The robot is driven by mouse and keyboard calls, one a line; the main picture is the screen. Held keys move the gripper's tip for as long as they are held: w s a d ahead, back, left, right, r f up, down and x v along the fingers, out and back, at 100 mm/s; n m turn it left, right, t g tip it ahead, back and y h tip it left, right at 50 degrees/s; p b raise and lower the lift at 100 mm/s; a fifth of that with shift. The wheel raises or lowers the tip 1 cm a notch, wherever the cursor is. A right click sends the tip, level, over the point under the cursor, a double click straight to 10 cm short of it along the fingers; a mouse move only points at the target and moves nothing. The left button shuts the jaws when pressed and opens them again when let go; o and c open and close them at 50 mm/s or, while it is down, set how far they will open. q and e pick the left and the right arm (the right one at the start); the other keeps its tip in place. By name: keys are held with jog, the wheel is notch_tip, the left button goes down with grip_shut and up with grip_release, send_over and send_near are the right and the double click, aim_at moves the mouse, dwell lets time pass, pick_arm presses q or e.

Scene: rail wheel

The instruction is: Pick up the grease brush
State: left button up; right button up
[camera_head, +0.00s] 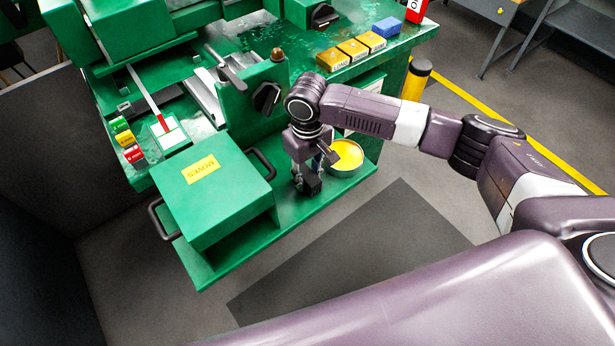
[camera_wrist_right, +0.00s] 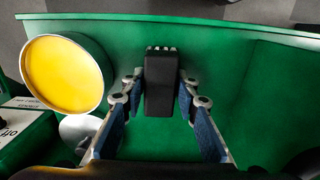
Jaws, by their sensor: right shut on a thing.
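The grease brush (camera_wrist_right: 161,82) is a black block with pale bristle tufts at its far end, seen in the right wrist view. My right gripper (camera_wrist_right: 158,100) has its two blue-padded fingers on either side of the brush and is shut on it. In the head view the right gripper (camera_head: 306,182) points down over the green ledge at the machine's front, and the brush is hard to make out there. A round tin of yellow grease (camera_head: 347,156) stands just right of the gripper; it also shows in the wrist view (camera_wrist_right: 64,74). My left gripper is out of view.
The green box with a yellow label (camera_head: 215,190) stands left of the gripper, with black handles at its sides. Yellow blocks (camera_head: 353,49) and a blue block (camera_head: 387,27) lie on the machine top behind. A dark mat (camera_head: 360,250) covers open floor in front.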

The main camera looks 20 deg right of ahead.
aim_at(307, 174)
notch_tip(307, 174, up, 20)
jog(key=shift+f, duration=0.15)
jog(key=o, duration=0.4)
jog(key=shift+c, duration=1.4)
